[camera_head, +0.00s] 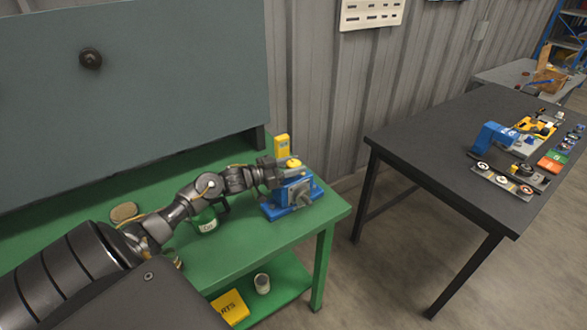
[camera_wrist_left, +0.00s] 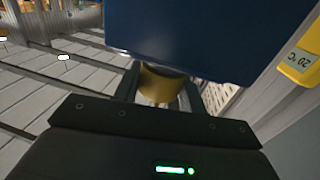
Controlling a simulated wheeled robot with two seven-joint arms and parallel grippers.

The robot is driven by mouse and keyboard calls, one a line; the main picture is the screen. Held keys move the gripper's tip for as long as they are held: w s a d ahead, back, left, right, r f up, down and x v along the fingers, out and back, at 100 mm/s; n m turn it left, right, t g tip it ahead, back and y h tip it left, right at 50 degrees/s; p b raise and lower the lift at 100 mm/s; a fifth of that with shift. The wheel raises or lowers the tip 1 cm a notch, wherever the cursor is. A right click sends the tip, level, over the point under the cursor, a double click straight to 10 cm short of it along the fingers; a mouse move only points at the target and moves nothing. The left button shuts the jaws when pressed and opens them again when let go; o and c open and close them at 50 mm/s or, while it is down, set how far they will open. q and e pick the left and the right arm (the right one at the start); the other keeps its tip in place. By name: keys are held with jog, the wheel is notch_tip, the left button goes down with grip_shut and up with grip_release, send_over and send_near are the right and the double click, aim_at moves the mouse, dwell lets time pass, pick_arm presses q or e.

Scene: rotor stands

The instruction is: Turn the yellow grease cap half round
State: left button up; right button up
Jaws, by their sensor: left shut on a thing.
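The yellow grease cap (camera_head: 294,162) sits on top of the blue rotor stand (camera_head: 305,193) near the right end of the green bench. My left gripper (camera_head: 286,170) reaches it from the left. In the left wrist view the cap (camera_wrist_left: 161,82) lies between the two dark fingers of my left gripper (camera_wrist_left: 160,97), which is shut on it. The blue body (camera_wrist_left: 185,38) fills the upper middle of that view, right against the cap. The fingers hide part of the cap's sides. My right gripper is not in view.
A yellow gauge (camera_head: 282,146) stands just behind the stand; it reads 20 °C in the left wrist view (camera_wrist_left: 300,62). A green can (camera_head: 206,222) stands under my left forearm. A dark table (camera_head: 420,140) with several parts stands at right, across a floor gap.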

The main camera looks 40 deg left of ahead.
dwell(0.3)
pick_arm(q)
jog(key=o, duration=1)
jog(key=shift+c, duration=0.2)
jog(key=b+v, duration=0.3)
jog(key=v, duration=0.7)
jog(key=shift+s+a, duration=0.15)
jog(key=shift+s, duration=0.2)
